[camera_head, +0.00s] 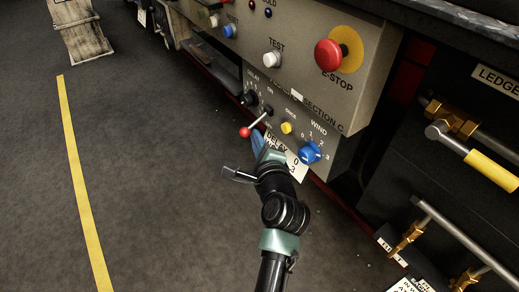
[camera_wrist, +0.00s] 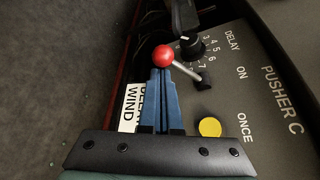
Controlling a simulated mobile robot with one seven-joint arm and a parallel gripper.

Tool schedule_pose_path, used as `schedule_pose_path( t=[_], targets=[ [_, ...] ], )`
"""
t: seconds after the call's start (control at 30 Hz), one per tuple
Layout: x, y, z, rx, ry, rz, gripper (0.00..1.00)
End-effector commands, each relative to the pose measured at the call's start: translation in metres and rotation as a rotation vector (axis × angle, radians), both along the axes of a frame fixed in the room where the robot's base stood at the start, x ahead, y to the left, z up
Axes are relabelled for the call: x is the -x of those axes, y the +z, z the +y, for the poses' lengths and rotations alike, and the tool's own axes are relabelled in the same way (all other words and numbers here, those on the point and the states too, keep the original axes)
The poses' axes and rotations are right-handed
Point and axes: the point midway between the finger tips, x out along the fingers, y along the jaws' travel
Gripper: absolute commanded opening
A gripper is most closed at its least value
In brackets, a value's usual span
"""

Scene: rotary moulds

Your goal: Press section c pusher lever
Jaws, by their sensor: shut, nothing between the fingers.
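The pusher lever of section C is a thin metal rod with a red ball (camera_head: 245,132) on its end. It sticks out from the grey panel (camera_head: 335,138). In the wrist view the red ball (camera_wrist: 163,56) lies just beyond my fingertips, and the rod runs right to a dark slot by the "ON" label. My gripper (camera_head: 257,138) is shut and empty, with its blue fingers (camera_wrist: 162,76) together and pointing at the ball. The tips look very close to the ball; I cannot tell whether they touch.
A black delay knob (camera_wrist: 191,45) sits just beyond the lever. A yellow "ONCE" button (camera_wrist: 209,127) is to the right of my fingers. A blue wind knob (camera_head: 310,152), white test button (camera_head: 271,59) and red E-stop (camera_head: 328,53) are nearby. Open floor lies left.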

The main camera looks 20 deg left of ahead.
Motion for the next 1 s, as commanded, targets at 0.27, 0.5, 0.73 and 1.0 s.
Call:
schedule_pose_path(
  t=[0.27, 0.5, 0.73, 1.0],
  targets=[
    [-0.0016, -0.0002, 0.001, 0.0, 0.0, 0.001, 0.0],
    [-0.0011, 0.0019, 0.0011, -0.005, 0.0, 0.007, 0.0],
    [0.0002, 0.0045, 0.002, -0.029, 0.0, 0.04, 0.0],
    [0.0012, 0.0063, 0.0027, -0.049, 0.001, 0.065, 0.0]
  ],
)
